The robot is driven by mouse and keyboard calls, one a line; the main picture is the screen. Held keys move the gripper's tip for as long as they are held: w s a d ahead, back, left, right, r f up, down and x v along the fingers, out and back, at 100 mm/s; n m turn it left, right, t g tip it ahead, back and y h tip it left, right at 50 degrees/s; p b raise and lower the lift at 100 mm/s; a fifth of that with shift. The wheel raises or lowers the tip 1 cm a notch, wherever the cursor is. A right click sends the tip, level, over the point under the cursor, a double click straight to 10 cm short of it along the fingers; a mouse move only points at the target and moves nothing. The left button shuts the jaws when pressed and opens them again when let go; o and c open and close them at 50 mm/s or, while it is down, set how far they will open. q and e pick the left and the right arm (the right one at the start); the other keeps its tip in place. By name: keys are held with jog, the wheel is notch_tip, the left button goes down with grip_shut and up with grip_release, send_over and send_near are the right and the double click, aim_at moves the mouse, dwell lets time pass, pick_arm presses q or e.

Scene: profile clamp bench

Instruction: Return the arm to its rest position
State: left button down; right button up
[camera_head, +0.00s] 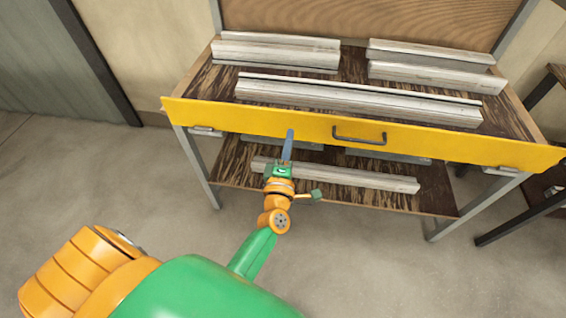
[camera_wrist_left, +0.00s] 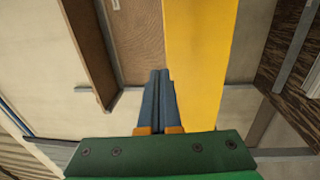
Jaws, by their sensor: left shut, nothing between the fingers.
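My left arm, green and orange, comes up from the bottom left of the head view. Its gripper (camera_head: 288,145) is in front of the yellow drawer front (camera_head: 420,144) of the bench, left of the dark handle (camera_head: 359,136). In the left wrist view the two blue-grey fingers (camera_wrist_left: 160,88) are together with nothing between them. The yellow front (camera_wrist_left: 200,60) stands beyond and to the right of the fingers there. I cannot tell whether the fingertips touch it. My right gripper does not show.
Several pale metal profiles (camera_head: 355,98) lie on the dark wood bench top. Another long profile (camera_head: 345,176) lies on the lower shelf behind my gripper. Metal bench legs (camera_head: 478,206) stand on both sides. A second dark frame (camera_head: 520,218) is at the right. The floor in front (camera_head: 380,260) is clear.

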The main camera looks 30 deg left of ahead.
pick_arm(q)
jog(key=r+p+v, duration=0.1)
jog(key=v, duration=0.6)
jog(key=s+d+f+m+g+h, duration=0.25)
jog(key=f+m, duration=0.25)
jog(key=f, duration=0.3)
jog(key=s+d+f+m+g+h, duration=0.25)
jog(key=s+f+m, duration=0.2)
jog(key=f, duration=0.45)
jog(key=s+d+f+m+g+h, duration=0.1)
jog(key=s+f+m+g+h, duration=0.2)
jog(key=f+m, duration=0.4)
jog(key=s+a+f+m+g, duration=0.2)
jog(key=s+f+g, duration=0.1)
jog(key=s, duration=0.4)
jog(key=s+a+f+m+g+y, duration=0.1)
jog(key=s+a+f+m+g, duration=0.1)
jog(key=s+f, duration=0.3)
jog(key=s+a+f+m+g+y, duration=0.1)
jog(key=s+a+f+m+g, duration=0.1)
jog(key=s, duration=0.8)
jog(key=shift+a+f+m+g, duration=0.35)
jog(key=shift+f+m+g, duration=0.5)
jog(key=shift+f+g, duration=0.2)
jog(key=shift+s, duration=0.15)
